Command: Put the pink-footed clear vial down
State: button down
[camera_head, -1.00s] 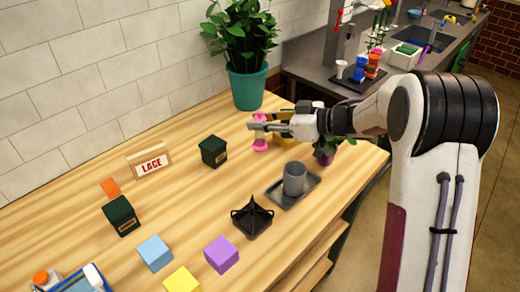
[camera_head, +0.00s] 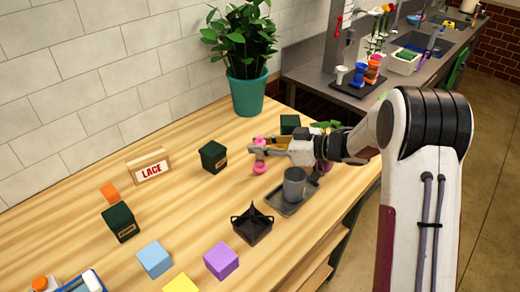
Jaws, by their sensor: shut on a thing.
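The pink-footed clear vial (camera_head: 260,168) is upright between the fingers of my gripper (camera_head: 259,149), with its pink foot below them and a pink top above. My gripper is shut on it, over the wooden table behind the grey tray. I cannot tell whether the foot touches the table. The clear middle of the vial is mostly hidden by the fingers.
A grey cup (camera_head: 294,184) stands on a grey tray (camera_head: 283,208) close by. A dark green box (camera_head: 213,157) is left of the vial, and another (camera_head: 290,124) is behind my gripper. A black holder (camera_head: 252,224) stands in front. Bare wood lies between the LACE sign (camera_head: 150,166) and the holder.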

jog(key=shift+f, duration=0.8)
jog(key=shift+f, duration=0.15)
jog(key=c, duration=1.8)
grip_release()
jog(key=v, duration=1.2)
